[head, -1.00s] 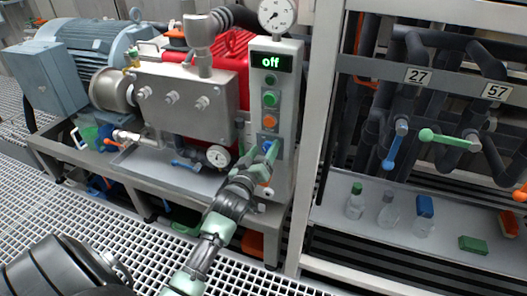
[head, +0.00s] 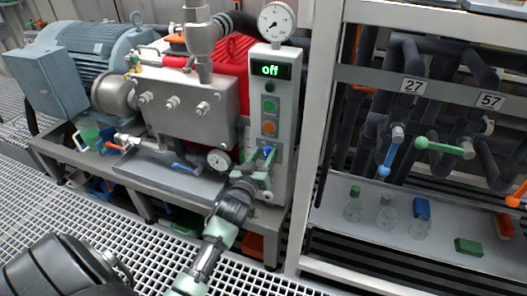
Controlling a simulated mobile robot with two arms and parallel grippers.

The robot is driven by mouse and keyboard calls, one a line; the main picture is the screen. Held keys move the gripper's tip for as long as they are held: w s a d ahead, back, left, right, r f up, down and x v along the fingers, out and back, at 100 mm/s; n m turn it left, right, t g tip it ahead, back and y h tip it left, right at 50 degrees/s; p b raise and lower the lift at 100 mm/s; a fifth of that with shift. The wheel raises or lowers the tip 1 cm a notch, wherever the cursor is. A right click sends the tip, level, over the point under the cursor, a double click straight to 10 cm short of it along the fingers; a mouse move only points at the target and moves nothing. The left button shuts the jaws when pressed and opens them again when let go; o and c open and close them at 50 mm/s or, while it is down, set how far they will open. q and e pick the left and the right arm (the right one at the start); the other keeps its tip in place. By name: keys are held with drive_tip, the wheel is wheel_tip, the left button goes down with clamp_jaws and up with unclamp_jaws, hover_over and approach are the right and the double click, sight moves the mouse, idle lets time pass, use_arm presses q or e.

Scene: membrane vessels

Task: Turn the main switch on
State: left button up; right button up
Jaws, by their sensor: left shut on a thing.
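The grey control panel (head: 285,108) stands upright in the middle of the head view. My right gripper is not in view.
A grey motor (head: 95,60) and a metal pump block (head: 185,100) stand left of the panel. A pressure gauge (head: 276,22) sits on top. A rack post (head: 318,120) rises close on the right, with a shelf (head: 340,225) of bottles (head: 386,215) beyond it.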

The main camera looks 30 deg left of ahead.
use_arm(q)
drive_tip(key=m, duration=0.1)
drive_tip(key=m+p, duration=0.1)
drive_tip(key=m, duration=0.1)
drive_tip(key=m+p, duration=0.1)
drive_tip(key=m, duration=0.1)
drive_tip(key=shift+w+d, duration=0.1)
drive_tip(key=shift+d, duration=0.2)
drive_tip(key=shift+d+m+p, duration=0.2)
drive_tip(key=shift+m+p, duration=0.4)
drive_tip(key=shift+m, duration=1.3)
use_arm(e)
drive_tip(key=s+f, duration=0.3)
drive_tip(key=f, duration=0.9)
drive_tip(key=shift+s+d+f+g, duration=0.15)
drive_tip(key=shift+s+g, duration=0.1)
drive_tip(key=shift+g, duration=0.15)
use_arm(q)
drive_tip(key=shift+f, duration=0.1)
clamp_jaws()
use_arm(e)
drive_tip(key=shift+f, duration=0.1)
use_arm(q)
drive_tip(key=o, duration=1.3)
unclamp_jaws()
drive_tip(key=shift+o, duration=0.2)
